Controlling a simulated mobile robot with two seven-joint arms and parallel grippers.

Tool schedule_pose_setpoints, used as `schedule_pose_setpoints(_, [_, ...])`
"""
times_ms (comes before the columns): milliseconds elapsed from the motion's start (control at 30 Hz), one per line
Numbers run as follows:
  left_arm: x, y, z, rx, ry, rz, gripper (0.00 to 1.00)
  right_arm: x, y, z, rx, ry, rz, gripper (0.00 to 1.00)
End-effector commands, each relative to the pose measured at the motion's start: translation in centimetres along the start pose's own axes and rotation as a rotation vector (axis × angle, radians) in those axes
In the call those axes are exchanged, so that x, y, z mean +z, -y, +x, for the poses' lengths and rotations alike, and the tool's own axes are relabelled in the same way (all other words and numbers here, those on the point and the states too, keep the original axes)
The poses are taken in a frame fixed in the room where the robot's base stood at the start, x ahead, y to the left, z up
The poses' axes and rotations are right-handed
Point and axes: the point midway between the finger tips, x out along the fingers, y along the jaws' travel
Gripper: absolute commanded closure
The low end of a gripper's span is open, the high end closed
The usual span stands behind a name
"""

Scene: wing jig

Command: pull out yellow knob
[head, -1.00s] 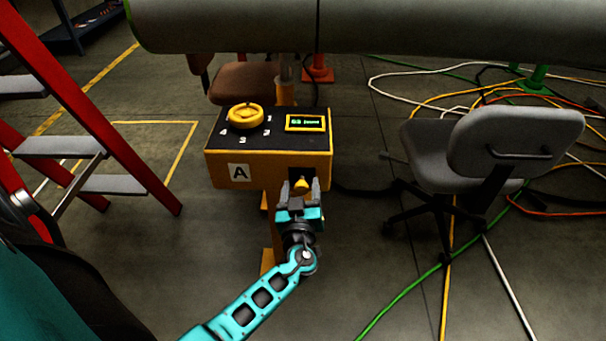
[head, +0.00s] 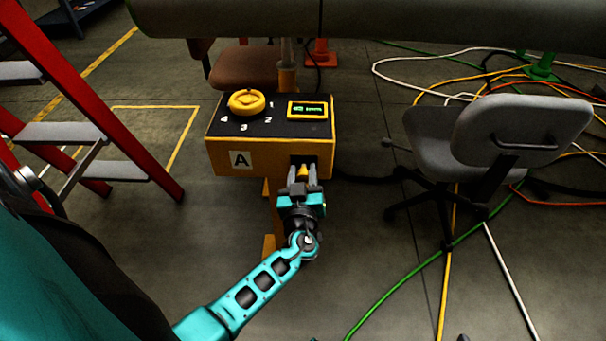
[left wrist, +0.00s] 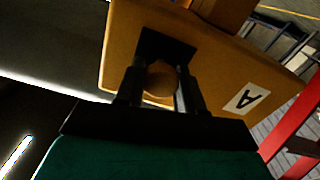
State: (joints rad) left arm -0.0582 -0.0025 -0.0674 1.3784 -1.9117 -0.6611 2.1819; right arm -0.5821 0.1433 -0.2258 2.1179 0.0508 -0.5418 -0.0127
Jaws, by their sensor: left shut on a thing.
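The yellow knob (head: 303,172) sits at the dark recess on the front of the yellow box marked A (head: 228,161). My left gripper (head: 303,177) is at the box's front face, shut on the knob, with one finger on each side of it. In the left wrist view the knob (left wrist: 160,80) shows as a round end between the two fingers, in front of the dark square recess (left wrist: 164,48). The knob's far side is hidden. My right gripper is not in view.
The box top has a yellow dial (head: 246,102) with numbers and a small green display (head: 307,109). A grey chair (head: 500,140) stands to the right among cables. A red ladder (head: 130,155) stands to the left. A large grey cylinder (head: 380,20) spans the back.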

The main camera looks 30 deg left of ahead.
Motion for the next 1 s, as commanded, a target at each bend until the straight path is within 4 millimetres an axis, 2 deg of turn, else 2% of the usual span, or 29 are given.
schedule_pose_setpoints(33, [0.0,0.0,0.0,0.0,-0.001,0.0,0.85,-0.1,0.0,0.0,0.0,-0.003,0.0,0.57])
schedule_pose_setpoints(200, [0.0,0.0,0.0,0.0,-0.001,0.0,1.0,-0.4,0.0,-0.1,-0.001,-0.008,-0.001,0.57])
schedule_pose_setpoints(467, [0.0,0.0,-0.1,0.0,-0.001,0.0,1.0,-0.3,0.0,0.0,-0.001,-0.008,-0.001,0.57])
schedule_pose_setpoints(733, [0.2,0.1,-2.8,0.002,-0.002,0.001,1.0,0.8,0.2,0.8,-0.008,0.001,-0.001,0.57])
schedule_pose_setpoints(1000, [0.0,0.0,-3.5,0.001,0.0,0.001,1.0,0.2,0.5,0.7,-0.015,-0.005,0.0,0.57])
